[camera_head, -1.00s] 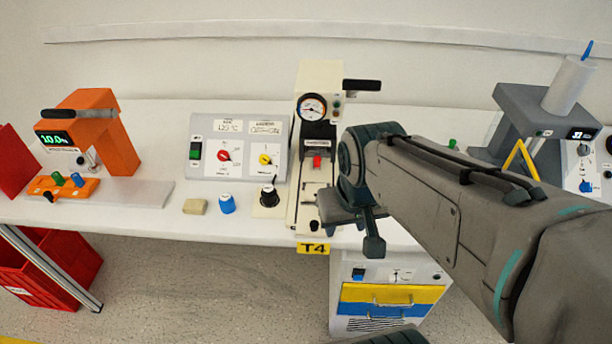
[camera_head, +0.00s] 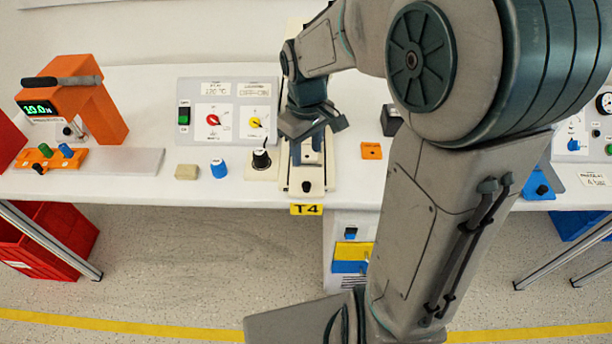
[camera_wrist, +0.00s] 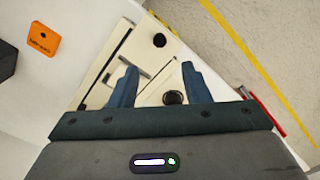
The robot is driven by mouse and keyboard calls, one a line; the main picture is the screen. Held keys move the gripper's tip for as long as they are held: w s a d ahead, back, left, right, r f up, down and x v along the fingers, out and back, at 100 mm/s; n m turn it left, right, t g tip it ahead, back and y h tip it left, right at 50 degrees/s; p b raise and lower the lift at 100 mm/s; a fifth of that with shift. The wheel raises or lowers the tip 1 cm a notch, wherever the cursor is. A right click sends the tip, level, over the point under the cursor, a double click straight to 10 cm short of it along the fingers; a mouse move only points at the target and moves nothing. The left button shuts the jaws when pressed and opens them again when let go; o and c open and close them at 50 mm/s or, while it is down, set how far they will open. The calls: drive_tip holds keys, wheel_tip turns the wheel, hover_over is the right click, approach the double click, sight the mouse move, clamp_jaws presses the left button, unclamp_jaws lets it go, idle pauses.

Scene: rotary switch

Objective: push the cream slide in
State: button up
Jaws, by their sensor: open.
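The cream slide (camera_head: 307,174) lies along the cream T4 station on the table, with a black knob (camera_head: 306,186) at its front end. In the wrist view this knob (camera_wrist: 160,40) shows beyond my fingertips. My gripper (camera_head: 306,153) points down over the slide, behind the front knob. The wrist view shows its two blue fingers (camera_wrist: 159,68) apart, with nothing gripped between the tips. Whether the fingers touch the slide cannot be told. My arm and gripper hide the rear of the station.
A black rotary knob (camera_head: 261,159) on a cream plate stands close left of the station. A blue knob (camera_head: 219,169) and beige block (camera_head: 186,172) lie farther left. An orange block (camera_head: 371,151) and black box (camera_head: 390,120) are to the right.

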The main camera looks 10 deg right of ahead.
sight(306, 185)
wheel_tip(306, 185, down, 11)
drive_tip(key=shift+f+b, duration=0.2)
drive_tip(key=shift+b, duration=0.25)
